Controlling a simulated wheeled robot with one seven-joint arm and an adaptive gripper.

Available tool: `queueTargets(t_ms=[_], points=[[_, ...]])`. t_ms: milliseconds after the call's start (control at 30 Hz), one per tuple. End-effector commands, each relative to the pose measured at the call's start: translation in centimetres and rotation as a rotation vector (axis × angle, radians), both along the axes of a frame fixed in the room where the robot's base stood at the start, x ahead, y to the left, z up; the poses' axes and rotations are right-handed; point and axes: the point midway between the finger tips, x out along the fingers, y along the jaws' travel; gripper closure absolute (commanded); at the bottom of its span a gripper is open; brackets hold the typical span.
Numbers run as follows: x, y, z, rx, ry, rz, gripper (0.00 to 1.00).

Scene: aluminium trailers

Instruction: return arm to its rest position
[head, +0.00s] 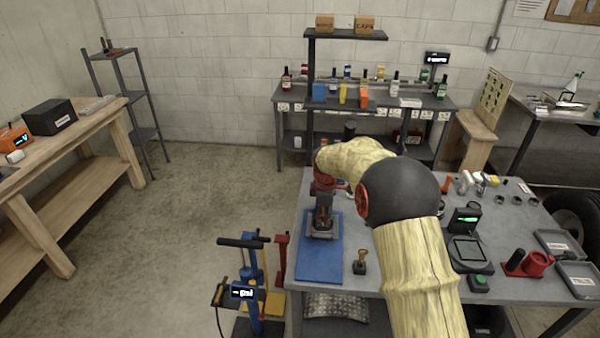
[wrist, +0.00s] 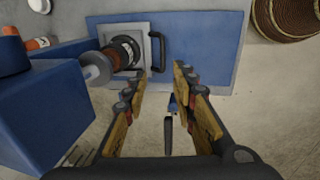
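My arm reaches from the lower right over the grey workbench (head: 380,275) and bends down toward a blue mat (head: 318,262) at its left side. My gripper (head: 322,208) hangs over a small grey fixture on the mat, and the arm partly hides it. In the wrist view the two fingers of my gripper (wrist: 162,85) stand apart with nothing held between them. Beyond them show the blue mat (wrist: 210,50) and a pale plate with a dark round part (wrist: 122,50) and a black handle (wrist: 157,50).
A blue pump-like stand (head: 250,285) is on the floor left of the bench. A green-lit display (head: 466,220), red cylinder (head: 538,264) and trays (head: 558,243) occupy the bench's right. A wooden table (head: 90,140) stands far left. The middle floor is clear.

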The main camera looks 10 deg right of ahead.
Motion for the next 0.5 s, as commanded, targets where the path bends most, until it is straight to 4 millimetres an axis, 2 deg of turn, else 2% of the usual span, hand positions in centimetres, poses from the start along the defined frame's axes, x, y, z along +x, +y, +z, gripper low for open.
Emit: queueTargets(t_ms=[167,300,433,500], points=[[0.0,0.0,0.0,0.009,-0.003,-0.049,0.73],[-0.4,0.1,-0.3,0.033,0.002,-0.184,0.73],[-3.4,0.3,-2.5,0.057,0.059,-0.352,0.73],[-5.3,0.4,-2.8,0.067,0.082,-0.443,0.73]])
